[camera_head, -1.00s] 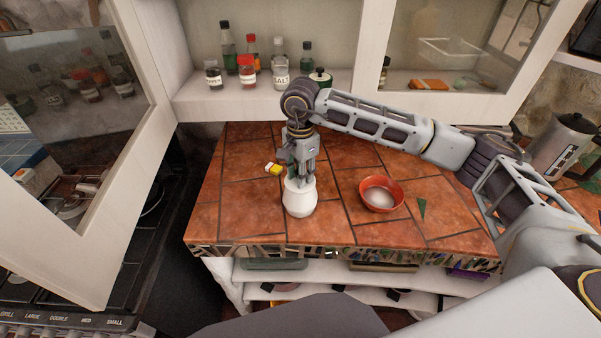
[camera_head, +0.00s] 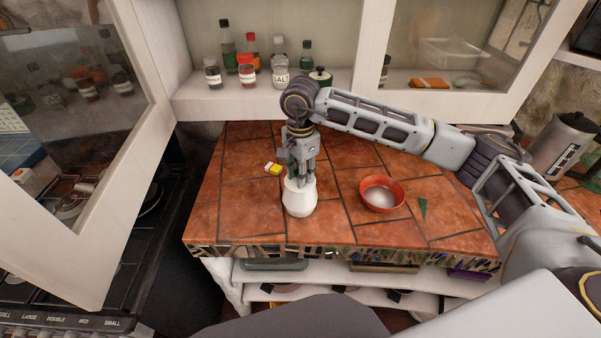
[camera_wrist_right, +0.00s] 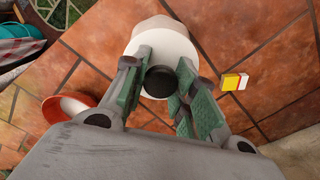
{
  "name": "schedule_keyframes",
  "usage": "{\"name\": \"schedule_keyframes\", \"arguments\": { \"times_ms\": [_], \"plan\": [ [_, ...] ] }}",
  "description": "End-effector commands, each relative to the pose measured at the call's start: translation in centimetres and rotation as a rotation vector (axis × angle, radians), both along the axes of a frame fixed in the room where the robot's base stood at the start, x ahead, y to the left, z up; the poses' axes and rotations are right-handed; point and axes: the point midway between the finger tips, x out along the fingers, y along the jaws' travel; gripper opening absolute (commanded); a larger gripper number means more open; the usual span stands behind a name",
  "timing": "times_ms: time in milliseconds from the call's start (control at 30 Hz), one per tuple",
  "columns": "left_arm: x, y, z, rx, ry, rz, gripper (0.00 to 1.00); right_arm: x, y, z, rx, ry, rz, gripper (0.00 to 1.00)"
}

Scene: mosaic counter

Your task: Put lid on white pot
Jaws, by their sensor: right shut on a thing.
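The white pot (camera_head: 299,202) stands upright on the tiled counter, below my right gripper (camera_head: 301,174). In the right wrist view, the white lid (camera_wrist_right: 180,47) with its round black knob (camera_wrist_right: 158,82) is between the green-padded fingers of my right gripper (camera_wrist_right: 160,88). The gripper is shut on the lid by its knob. The lid lies over the top of the pot (camera_wrist_right: 150,25), whose side shows beyond it. The fingers hide part of the lid's rim, and I cannot tell whether it is fully seated. My left gripper is not in view.
A red bowl (camera_head: 382,194) with pale contents stands right of the pot. A small yellow-and-white item (camera_head: 273,169) lies left of the gripper. Several bottles and jars stand on the cabinet shelf (camera_head: 190,103) behind. The open cabinet door (camera_head: 100,225) is at the left.

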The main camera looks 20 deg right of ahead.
Motion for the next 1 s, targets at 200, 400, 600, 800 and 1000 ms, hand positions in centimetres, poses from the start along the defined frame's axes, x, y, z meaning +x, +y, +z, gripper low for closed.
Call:
{"name": "schedule_keyframes", "arguments": {
  "times_ms": [200,400,600,800,1000],
  "plan": [
    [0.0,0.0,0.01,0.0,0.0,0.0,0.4,0.01,0.01,0.02,0.0,0.0,0.0,0.36],
    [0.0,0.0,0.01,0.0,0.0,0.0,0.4,0.0,0.0,0.01,0.0,0.0,0.0,0.53],
    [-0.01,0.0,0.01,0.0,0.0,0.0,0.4,-0.01,0.0,-0.02,0.0,0.0,0.0,0.58],
    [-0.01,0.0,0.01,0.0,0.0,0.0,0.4,0.0,0.0,-0.01,0.0,0.0,0.0,0.74],
    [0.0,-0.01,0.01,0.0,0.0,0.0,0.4,0.0,0.0,-0.01,0.0,0.0,0.0,0.74]
  ]
}}
